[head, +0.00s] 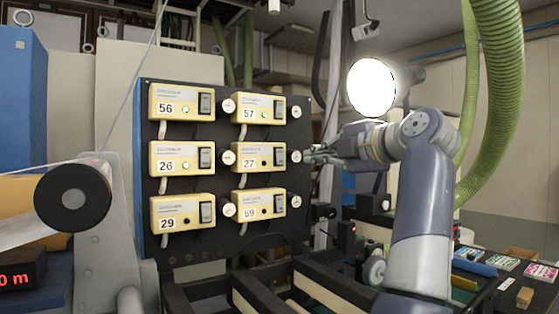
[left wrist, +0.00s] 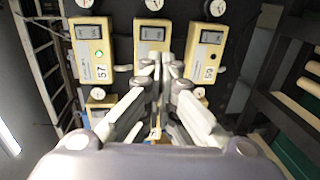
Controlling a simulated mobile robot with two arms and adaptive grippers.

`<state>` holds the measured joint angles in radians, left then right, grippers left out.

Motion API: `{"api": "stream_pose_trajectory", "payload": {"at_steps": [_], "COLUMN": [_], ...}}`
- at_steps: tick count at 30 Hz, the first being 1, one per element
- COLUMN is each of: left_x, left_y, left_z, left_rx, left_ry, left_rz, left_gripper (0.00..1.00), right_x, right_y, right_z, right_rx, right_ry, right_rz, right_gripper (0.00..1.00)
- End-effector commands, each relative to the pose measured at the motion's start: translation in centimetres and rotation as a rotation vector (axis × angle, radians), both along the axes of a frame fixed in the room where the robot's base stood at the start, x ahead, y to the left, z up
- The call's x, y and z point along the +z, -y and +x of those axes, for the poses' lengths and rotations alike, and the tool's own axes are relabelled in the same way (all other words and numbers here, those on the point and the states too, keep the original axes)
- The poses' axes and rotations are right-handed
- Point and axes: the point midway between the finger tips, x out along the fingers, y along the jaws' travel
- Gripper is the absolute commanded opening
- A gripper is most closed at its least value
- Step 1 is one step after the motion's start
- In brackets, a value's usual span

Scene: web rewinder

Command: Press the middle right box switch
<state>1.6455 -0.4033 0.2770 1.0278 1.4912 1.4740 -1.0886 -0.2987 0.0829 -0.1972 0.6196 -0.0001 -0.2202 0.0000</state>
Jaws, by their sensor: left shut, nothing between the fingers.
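The middle right box (head: 250,151), labelled 27, is cream yellow on a dark panel. Its black rocker switch (head: 279,156) is on its right side, and its indicator looks dark. My left gripper (head: 309,156) is shut and empty, just right of this box at the switch's height. In the left wrist view, the gripper (left wrist: 162,66) points at the middle box and covers its lower part; the box's switch (left wrist: 152,33) shows beyond the fingertips. I cannot tell how far the fingertips are from the switch. My right gripper is not in view.
Other boxes are 56 (head: 168,92), 57 (head: 249,103), 26 (head: 168,147), 29 (head: 170,204) and 59 (head: 250,198). Lights on 56, 57 and 26 are green. Round gauges, one at the panel's right edge (head: 296,157), flank the boxes. A roller (head: 73,197) stands left; green hoses (head: 503,75) hang right.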

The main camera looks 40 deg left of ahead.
Motion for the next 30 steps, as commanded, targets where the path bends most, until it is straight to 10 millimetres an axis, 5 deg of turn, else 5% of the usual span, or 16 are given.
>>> {"api": "stream_pose_trajectory", "payload": {"at_steps": [8,22,30], "left_x": [0.0,-0.7,-1.3], "left_y": [-0.8,-9.3,-12.2], "left_z": [0.3,3.7,5.0], "left_rx": [0.003,0.006,0.004], "left_ry": [-0.001,-0.004,-0.002], "left_rz": [0.001,0.004,0.003], "left_gripper": [0.0,0.0,0.0], "right_x": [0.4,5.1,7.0], "right_y": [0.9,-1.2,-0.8], "right_z": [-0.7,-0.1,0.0], "right_rx": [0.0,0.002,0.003], "right_ry": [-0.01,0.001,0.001], "right_rz": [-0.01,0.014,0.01], "right_gripper": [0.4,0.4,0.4]}}
